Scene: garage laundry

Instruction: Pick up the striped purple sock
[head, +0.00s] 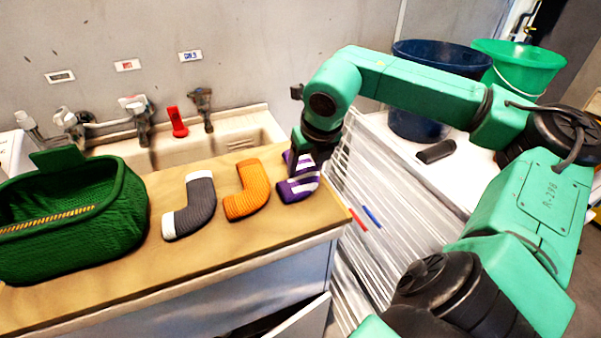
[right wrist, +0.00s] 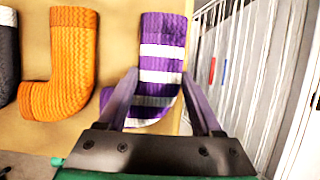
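The striped purple sock (head: 297,188) with white bands lies at the right end of the wooden counter, partly hidden by my right gripper (head: 308,168) in the head view. In the right wrist view the sock (right wrist: 163,52) runs between the two fingertips of my right gripper (right wrist: 159,76). The fingers are apart, one on each side of the sock's lower part. I cannot tell whether they touch it. My left gripper is in neither view.
An orange sock (head: 247,190) and a grey sock with white ends (head: 190,207) lie left of the purple one. A green basket (head: 75,245) stands at the counter's left. The sink (head: 225,140) is behind. A white drying rack (head: 350,150) stands close right of the counter.

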